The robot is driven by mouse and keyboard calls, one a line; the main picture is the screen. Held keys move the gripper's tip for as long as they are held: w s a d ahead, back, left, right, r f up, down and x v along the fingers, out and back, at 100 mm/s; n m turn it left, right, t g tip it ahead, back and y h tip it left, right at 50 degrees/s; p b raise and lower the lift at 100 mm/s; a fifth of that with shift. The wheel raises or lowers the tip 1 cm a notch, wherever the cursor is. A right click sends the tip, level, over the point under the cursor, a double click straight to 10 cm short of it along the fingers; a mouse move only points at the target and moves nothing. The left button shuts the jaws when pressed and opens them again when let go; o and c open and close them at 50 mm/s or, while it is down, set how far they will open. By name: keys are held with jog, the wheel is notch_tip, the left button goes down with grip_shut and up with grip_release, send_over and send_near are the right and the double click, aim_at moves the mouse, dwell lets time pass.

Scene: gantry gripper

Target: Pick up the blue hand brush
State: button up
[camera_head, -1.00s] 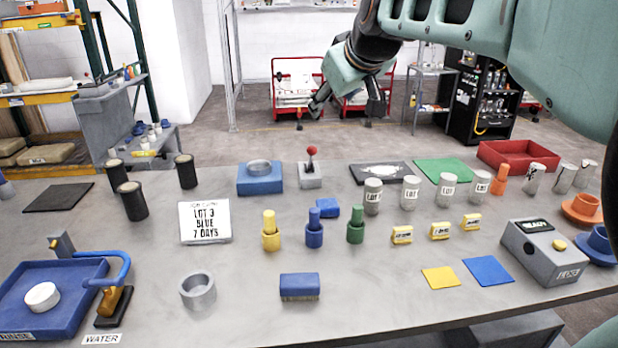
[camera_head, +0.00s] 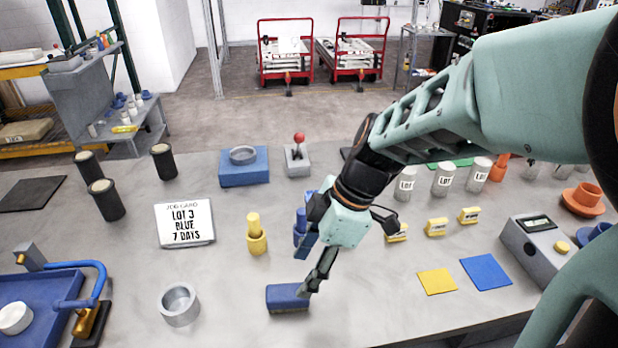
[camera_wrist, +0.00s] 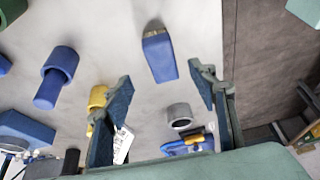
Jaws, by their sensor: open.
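The blue hand brush (camera_head: 285,298) lies on the grey bench near its front edge, left of the yellow and blue squares. My gripper (camera_head: 303,273) is open and just above the brush's right end, with one finger overlapping that end in the head view. I cannot tell from there whether they touch. In the wrist view the brush (camera_wrist: 161,58) lies beyond and between the two open fingertips (camera_wrist: 161,82), with nothing held between them. Its bristles show as a tan strip at the far end.
A grey ring (camera_head: 180,304) stands left of the brush. A sign (camera_head: 185,223) stands further left. The bench between ring and brush is clear.

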aim_at(290, 291)
jog(key=x, duration=0.9)
jog(key=shift+s+a, duration=0.1)
jog(key=shift+s, duration=0.05)
jog(key=c, duration=1.3)
